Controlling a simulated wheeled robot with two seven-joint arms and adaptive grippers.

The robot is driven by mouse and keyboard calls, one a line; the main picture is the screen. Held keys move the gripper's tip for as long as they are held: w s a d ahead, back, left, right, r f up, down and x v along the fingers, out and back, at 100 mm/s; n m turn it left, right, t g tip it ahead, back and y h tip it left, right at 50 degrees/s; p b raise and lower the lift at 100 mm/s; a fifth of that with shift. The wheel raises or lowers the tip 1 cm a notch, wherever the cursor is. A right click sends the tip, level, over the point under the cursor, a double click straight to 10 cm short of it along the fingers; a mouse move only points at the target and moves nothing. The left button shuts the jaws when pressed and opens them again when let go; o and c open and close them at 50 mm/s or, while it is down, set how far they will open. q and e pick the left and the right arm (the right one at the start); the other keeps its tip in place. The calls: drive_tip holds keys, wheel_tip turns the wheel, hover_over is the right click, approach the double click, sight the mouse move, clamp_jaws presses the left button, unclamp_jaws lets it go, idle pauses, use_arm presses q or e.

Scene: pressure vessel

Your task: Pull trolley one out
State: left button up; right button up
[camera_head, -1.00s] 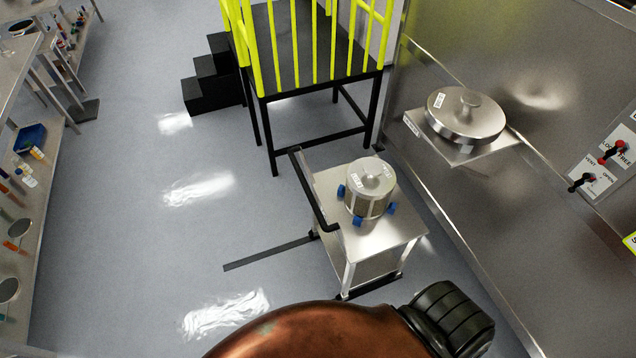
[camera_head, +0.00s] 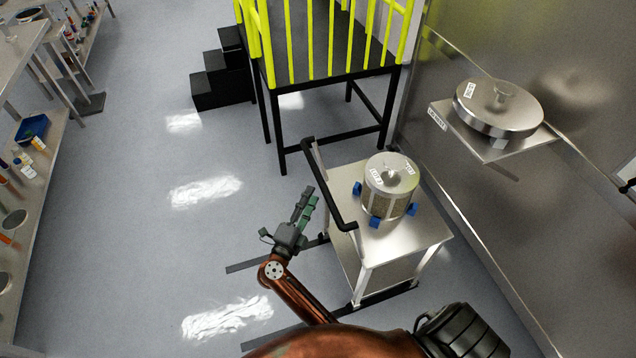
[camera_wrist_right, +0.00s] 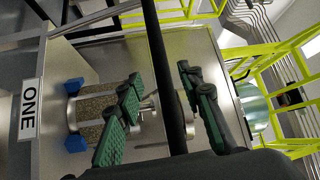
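Trolley one (camera_head: 408,239) is a steel cart with a black handle bar (camera_head: 328,185) on its left side. It stands beside the steel wall, and its "ONE" label (camera_wrist_right: 29,110) shows in the right wrist view. A mesh drum with a metal lid (camera_head: 389,184) sits on its top between blue blocks. My right gripper (camera_head: 306,197) is just left of the handle, with its green-padded fingers apart. In the right wrist view the black handle (camera_wrist_right: 165,70) runs between the open fingers (camera_wrist_right: 160,76); contact cannot be told. My left gripper is out of view.
A black platform (camera_head: 310,45) with yellow rails and steps stands behind the trolley. A round lid (camera_head: 497,105) rests on a wall shelf to the right. Dark floor strips (camera_head: 270,257) run left from the trolley. Open floor lies left, up to a bench (camera_head: 45,180).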

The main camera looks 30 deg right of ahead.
sight(320, 180)
drive_tip(key=x, duration=0.7)
drive_tip(key=shift+d, duration=0.15)
drive_tip(key=shift+w+d+r, duration=0.1)
drive_tip(key=shift+w+d, duration=0.05)
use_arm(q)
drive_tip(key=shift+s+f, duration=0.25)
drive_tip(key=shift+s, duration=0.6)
use_arm(e)
clamp_jaws()
